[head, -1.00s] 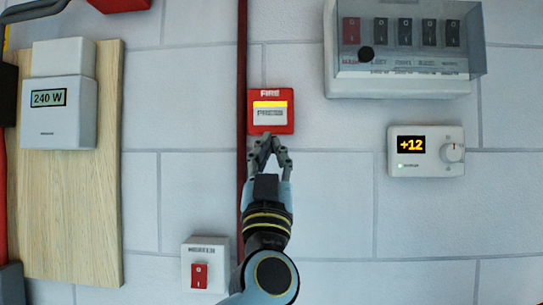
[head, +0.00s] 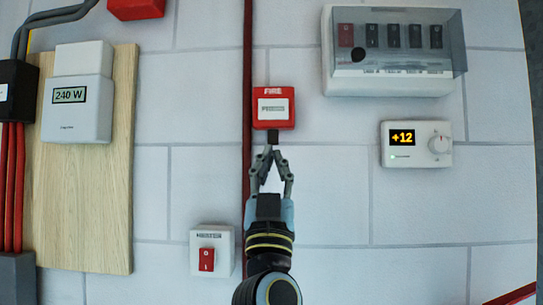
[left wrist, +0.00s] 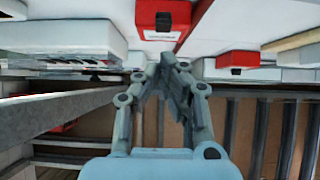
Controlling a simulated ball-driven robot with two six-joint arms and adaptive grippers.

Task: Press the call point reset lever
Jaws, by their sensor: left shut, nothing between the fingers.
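The red call point (head: 273,122) is on the wall, with FIRE on top and a white front panel. A small dark lever (head: 272,136) sticks out at its lower edge. My left gripper (head: 271,152) is just below the lever, fingers pointing up with the tips together and nothing between them. In the left wrist view, the fingertips (left wrist: 167,62) are apart from a red box with a black tab (left wrist: 163,20), which looks like the call point and its lever. My right gripper is in neither view.
A white box with a red rocker switch (head: 206,260) is at lower left. A +12 thermostat (head: 416,157) and a clear-covered switch box (head: 393,82) are to the right. A 240 W meter (head: 78,122) is on a wooden board (head: 110,200). A dark red pipe (head: 247,60) runs beside the call point.

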